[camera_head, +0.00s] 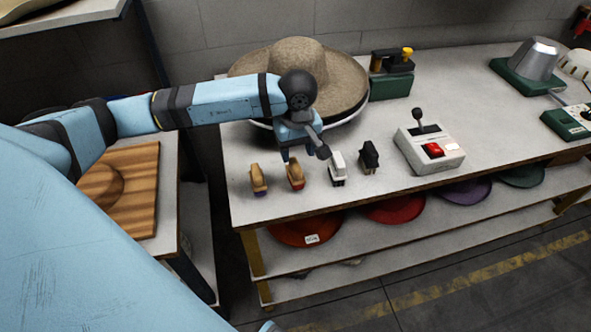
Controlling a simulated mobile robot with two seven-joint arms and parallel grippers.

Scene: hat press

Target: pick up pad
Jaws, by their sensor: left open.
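Several small pad- or brush-like pieces stand in a row on the white table; I cannot tell which one is the pad. They are a wooden-handled piece with a purple base (258,181), a wooden-handled piece with a red base (295,175), a white piece (337,170) and a black piece (369,158). My left gripper (304,156) is open, with its fingers pointing down just above and behind the red-based and white pieces. Nothing shows between its fingers. My right gripper is out of view.
A wide tan hat (335,75) sits behind my left gripper. A control box (430,152) with a lever and red button stands to the right. A green-based device (391,75) is farther back. Colored hats (397,208) lie on the shelf below. The table's right-centre is clear.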

